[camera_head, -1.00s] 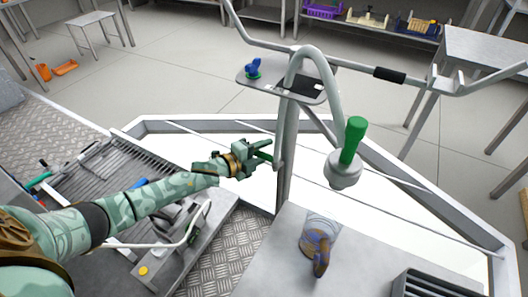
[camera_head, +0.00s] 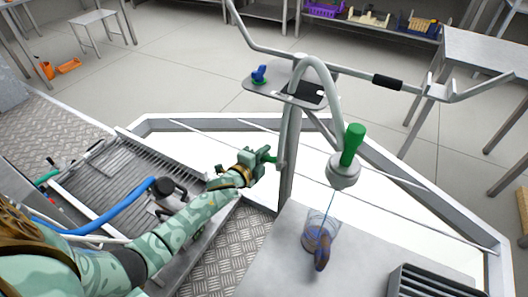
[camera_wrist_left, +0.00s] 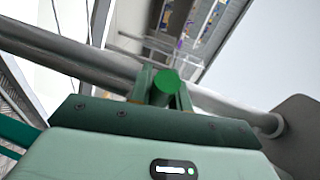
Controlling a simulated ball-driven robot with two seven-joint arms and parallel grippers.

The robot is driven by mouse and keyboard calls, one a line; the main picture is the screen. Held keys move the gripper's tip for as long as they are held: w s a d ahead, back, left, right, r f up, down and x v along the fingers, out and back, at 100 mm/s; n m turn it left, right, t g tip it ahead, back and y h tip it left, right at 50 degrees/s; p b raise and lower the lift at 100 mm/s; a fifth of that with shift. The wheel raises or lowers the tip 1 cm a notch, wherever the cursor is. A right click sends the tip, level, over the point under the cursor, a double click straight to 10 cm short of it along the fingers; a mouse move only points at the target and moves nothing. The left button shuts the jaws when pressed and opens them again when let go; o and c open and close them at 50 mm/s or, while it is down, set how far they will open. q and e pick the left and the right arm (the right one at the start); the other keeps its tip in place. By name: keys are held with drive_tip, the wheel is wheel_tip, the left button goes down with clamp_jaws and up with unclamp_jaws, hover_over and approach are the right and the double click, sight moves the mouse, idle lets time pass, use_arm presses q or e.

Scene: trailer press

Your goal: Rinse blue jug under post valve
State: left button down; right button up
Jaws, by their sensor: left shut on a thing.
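The jug (camera_head: 308,236), bluish and see-through with brownish staining, stands on the grey metal counter (camera_head: 262,268) below the spout. The spout head (camera_head: 343,172) has a green handle (camera_head: 352,145) and hangs from a curved grey pipe. A thin bluish stream runs down from the spout head into the jug. My left gripper (camera_head: 270,158) is at the upright post, shut on a green valve lever. In the left wrist view the lever's round green end (camera_wrist_left: 166,82) sits between the fingers. My right gripper is out of view.
A ribbed metal ramp (camera_head: 110,165) with a blue hose (camera_head: 100,223) lies at the left. A dark slatted vent (camera_head: 425,282) is at the front right of the counter.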

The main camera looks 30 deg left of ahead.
use_arm(q)
drive_tip(key=c, duration=1.3)
unclamp_jaws()
drive_tip(key=s+r+p, duration=0.3)
drive_tip(key=s+p, duration=0.3)
drive_tip(key=s, duration=1)
drive_tip(key=shift+a, duration=0.2)
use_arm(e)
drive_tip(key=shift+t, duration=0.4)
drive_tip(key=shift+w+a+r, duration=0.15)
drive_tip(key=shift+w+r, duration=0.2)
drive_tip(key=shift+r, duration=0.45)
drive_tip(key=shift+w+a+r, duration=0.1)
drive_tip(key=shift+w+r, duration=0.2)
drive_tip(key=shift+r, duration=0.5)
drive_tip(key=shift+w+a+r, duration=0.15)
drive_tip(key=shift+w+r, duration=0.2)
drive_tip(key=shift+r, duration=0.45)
